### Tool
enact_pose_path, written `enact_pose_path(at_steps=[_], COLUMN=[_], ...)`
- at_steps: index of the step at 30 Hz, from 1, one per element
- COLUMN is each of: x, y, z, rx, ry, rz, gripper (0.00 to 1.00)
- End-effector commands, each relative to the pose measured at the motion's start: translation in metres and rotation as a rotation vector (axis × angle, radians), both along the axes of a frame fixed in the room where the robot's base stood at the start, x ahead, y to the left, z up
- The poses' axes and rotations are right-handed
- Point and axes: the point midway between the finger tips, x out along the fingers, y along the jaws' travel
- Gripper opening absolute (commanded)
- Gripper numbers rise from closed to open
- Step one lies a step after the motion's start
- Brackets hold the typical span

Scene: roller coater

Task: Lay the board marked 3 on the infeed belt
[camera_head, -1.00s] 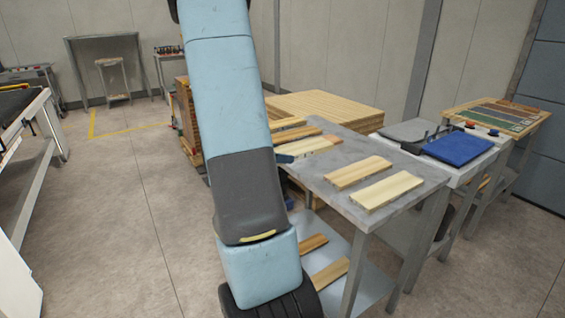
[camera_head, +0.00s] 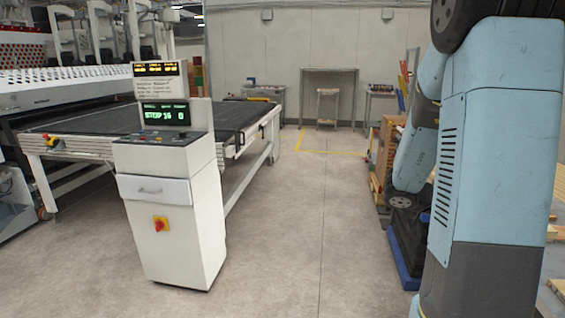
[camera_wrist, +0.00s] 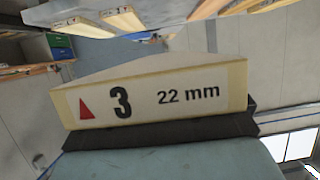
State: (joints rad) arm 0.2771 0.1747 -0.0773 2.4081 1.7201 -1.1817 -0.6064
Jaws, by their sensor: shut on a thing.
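The board marked 3 (camera_wrist: 215,92) fills the middle of the wrist view, its pale end face showing a red triangle, a black 3 and "22 mm". My gripper (camera_wrist: 160,132) is shut on this board, with a dark jaw along the underside of the label in the picture. The infeed belt (camera_head: 95,122) is the dark flat surface on a white frame at the left of the head view, apart from my arm. My gripper and the board do not show in the head view.
A white control console (camera_head: 170,210) with a lit screen reading "STOP" stands in front of the belt. The grey floor (camera_head: 290,230) is clear between the console and my arm. Stacked wood and a board table edge lie at the right.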

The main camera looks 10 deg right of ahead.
Motion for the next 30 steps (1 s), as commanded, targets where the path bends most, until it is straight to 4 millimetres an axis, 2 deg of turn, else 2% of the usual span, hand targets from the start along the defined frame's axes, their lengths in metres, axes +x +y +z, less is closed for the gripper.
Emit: enact_pose_path(at_steps=[5,9,14,18,23,30], x=[0.057,0.106,0.153,0.19,0.225,0.268], y=[0.003,0.015,0.038,0.064,0.099,0.171], z=[-0.015,-0.033,-0.057,-0.079,-0.108,-0.156], rx=[0.002,0.003,0.004,0.006,0.006,0.008], ry=[0.002,0.003,0.005,0.004,0.002,0.002], rz=[0.226,0.43,0.638,0.812,1.006,1.319], gripper=[0.49,0.49,0.49,0.49,0.49,0.49])
